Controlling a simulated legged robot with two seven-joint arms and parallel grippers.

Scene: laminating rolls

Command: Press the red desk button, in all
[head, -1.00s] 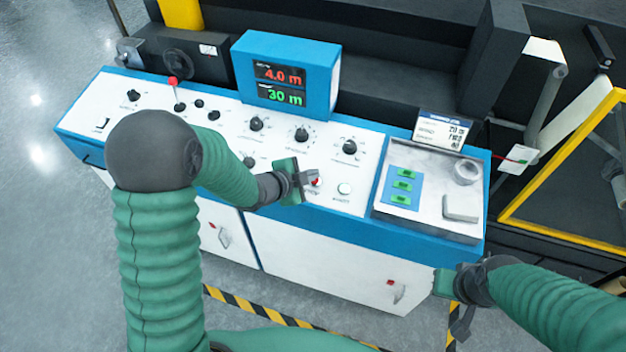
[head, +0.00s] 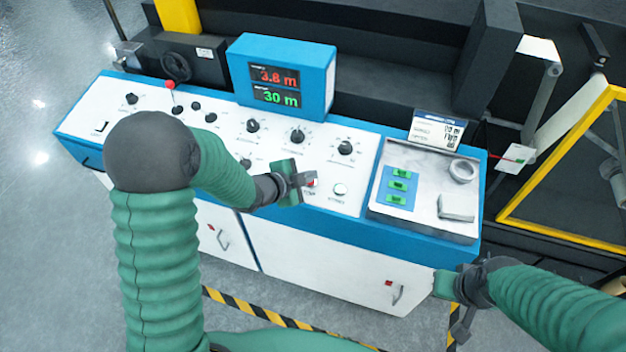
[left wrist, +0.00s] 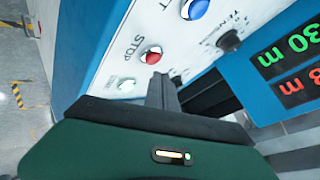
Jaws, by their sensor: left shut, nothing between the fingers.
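The red button (left wrist: 151,56) sits on the white sloping panel beside the word STOP in the left wrist view. In the head view the red button (head: 311,182) is mostly hidden behind my left fingers. My left gripper (head: 308,180) is shut and empty, its tips over the panel right at the button. In the left wrist view its dark fingers (left wrist: 162,88) point toward the button's edge. I cannot tell whether they touch it. My right gripper (head: 461,325) hangs low in front of the desk's right end; its fingers are too small to read.
A blue button (left wrist: 195,8) and a pale button (left wrist: 127,85) flank the red one. Several black knobs (head: 298,136) and a red-tipped lever (head: 169,86) stand on the panel. The blue display box (head: 283,72) rises behind. A tray (head: 385,208) lies right.

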